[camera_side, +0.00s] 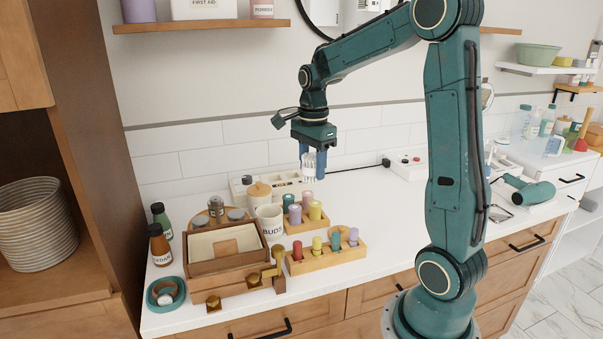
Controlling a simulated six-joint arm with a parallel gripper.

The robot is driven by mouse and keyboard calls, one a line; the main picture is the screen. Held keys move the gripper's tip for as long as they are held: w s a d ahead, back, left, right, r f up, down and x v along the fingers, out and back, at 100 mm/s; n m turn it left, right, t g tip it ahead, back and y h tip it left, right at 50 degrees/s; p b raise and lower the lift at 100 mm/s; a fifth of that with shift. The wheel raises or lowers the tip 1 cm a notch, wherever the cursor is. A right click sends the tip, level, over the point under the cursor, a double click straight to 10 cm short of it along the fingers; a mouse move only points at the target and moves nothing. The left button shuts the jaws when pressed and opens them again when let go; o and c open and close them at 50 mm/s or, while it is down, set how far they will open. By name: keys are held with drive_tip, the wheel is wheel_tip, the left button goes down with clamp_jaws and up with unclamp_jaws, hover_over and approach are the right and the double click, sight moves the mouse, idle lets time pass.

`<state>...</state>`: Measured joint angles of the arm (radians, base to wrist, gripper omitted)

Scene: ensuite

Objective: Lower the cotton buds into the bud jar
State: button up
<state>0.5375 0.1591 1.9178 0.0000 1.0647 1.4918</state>
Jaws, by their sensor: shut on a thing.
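My gripper (313,163) points straight down above the counter, its blue fingers shut on a small bundle of white cotton buds (309,166). The bundle hangs upright, clear of everything below it. The white bud jar (270,224), lettered "BUDS", stands on the counter below and to the left of my gripper. Its rim faces up, but its inside is too small to make out.
Wooden racks with coloured bottles (328,254) stand right of the jar. A wooden box (228,246) and a wooden-lidded jar (259,195) are close on its left and behind. A white tray (285,182) lies along the wall.

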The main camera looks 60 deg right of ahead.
drive_tip(key=shift+w, duration=0.15)
idle(0.5)
drive_tip(key=shift+w+r, duration=0.35)
drive_tip(key=shift+w, duration=0.5)
drive_tip(key=w+f, duration=0.8)
drive_tip(key=w, duration=0.2)
drive_tip(key=shift+a, duration=0.35)
drive_tip(key=shift+f, duration=0.3)
